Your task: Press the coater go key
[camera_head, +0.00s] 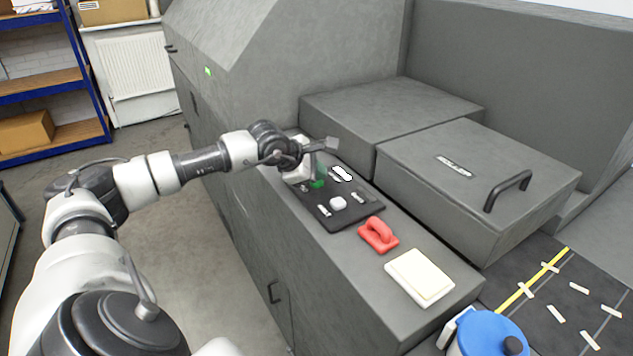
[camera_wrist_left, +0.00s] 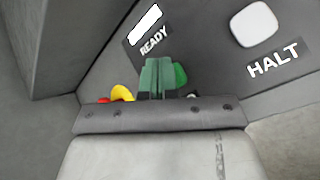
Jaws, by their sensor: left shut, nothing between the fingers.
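The dark control panel (camera_head: 352,208) lies on top of the grey machine. A green key (camera_head: 318,183) is on it, partly hidden by my left gripper (camera_head: 316,175); it also shows in the left wrist view (camera_wrist_left: 181,75), just right of the fingertips (camera_wrist_left: 158,64). Its label is hidden, so I cannot read whether it says go. My left gripper is shut and empty, pointing down at the green key. I cannot tell whether it touches. A white key (camera_wrist_left: 255,24) marked HALT and a lit white READY lamp (camera_wrist_left: 146,24) are nearby. My right gripper is not in view.
A red handle (camera_head: 378,235) and a cream block (camera_head: 420,276) lie in front of the panel. A grey lidded box (camera_head: 465,180) with a black handle stands right of it. A blue lid (camera_head: 488,335) is at the bottom right. Red and yellow parts (camera_wrist_left: 122,93) show beside the fingers.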

